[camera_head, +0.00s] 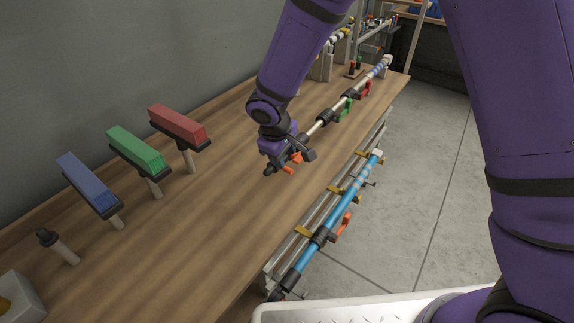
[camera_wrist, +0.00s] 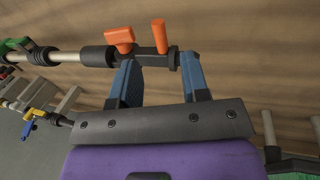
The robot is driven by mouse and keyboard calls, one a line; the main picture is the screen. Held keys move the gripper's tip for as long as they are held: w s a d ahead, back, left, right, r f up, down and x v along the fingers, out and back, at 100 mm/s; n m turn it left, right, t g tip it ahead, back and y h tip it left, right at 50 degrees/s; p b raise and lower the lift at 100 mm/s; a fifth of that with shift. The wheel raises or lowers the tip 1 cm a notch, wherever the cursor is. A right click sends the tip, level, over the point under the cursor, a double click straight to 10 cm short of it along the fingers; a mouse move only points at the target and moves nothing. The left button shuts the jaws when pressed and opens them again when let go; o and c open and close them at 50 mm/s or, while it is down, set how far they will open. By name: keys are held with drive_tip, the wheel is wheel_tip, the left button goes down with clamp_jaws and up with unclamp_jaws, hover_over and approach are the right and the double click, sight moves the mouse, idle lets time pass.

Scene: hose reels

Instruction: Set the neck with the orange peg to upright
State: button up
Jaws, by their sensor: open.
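The black neck with the orange peg (camera_wrist: 159,36) is at the near end of a pale rod along the table's right edge. In the wrist view a second, blockier orange piece (camera_wrist: 119,40) stands just left of the peg. In the head view the orange parts (camera_head: 288,170) show beside my wrist, and the neck is partly hidden. My gripper (camera_wrist: 160,68) is open; its two blue fingers reach to the black neck, one on each side of the peg's base. I cannot tell whether they touch it.
The same rod (camera_head: 312,130) carries a green peg (camera_head: 346,108) and a red peg (camera_head: 366,88) farther back. A blue rod (camera_head: 302,262) with another orange peg (camera_head: 346,222) lies lower, at the table's front. Blue, green and red blocks (camera_head: 180,124) stand on posts at left. The middle tabletop is clear.

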sight(287, 168)
drive_tip(key=x, duration=0.5)
drive_tip(key=shift+w+d+f, duration=0.1)
drive_tip(key=shift+f, duration=0.3)
clamp_jaws()
